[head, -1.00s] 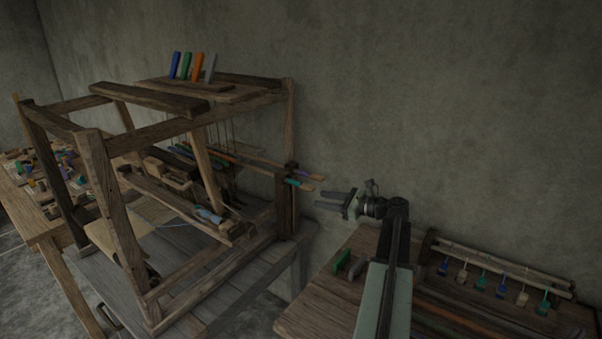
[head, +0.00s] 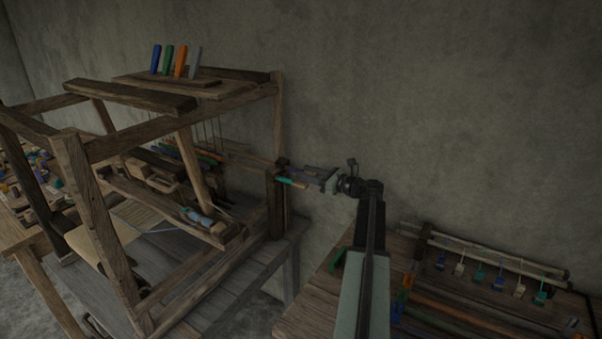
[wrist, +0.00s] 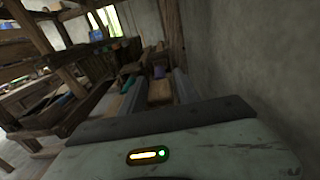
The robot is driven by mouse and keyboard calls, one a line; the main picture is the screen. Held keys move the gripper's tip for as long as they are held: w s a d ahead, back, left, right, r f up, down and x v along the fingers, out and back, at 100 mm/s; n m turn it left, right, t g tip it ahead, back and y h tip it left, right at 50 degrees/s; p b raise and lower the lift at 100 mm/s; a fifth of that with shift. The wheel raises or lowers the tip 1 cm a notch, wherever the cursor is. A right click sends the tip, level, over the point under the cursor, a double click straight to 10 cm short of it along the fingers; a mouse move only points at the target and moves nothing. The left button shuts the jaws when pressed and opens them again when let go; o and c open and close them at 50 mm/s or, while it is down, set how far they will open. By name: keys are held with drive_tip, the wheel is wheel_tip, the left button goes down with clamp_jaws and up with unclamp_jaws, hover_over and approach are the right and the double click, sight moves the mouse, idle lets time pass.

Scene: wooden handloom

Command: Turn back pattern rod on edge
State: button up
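The wooden loom (head: 170,130) stands at the left. Rod ends stick out past its right post: a teal-tipped one (head: 284,180) and an orange-brown one (head: 300,185). My gripper (head: 308,174) points left at these ends, and its fingers partly cover them in the head view. In the wrist view, the two grey fingers (wrist: 154,94) stand apart with a brown flat rod end (wrist: 160,90) showing between them. I cannot tell whether either finger touches it. A purple tip (wrist: 158,72) shows just beyond. Which end belongs to the pattern rod, and whether it lies on edge, is unclear.
A wooden table (head: 325,290) in front bears a green block (head: 338,259) and a rack (head: 485,255) with several coloured hanging tags. A bare wall (head: 430,110) rises close behind my gripper. Coloured upright pieces (head: 168,60) stand on the loom's top.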

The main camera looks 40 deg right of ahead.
drive_tip(key=shift+x, duration=1.05)
clamp_jaws()
drive_tip(key=n, duration=0.3)
unclamp_jaws()
drive_tip(key=shift+s, duration=0.15)
drive_tip(key=v, duration=0.7)
drive_tip(key=shift+s, duration=0.3)
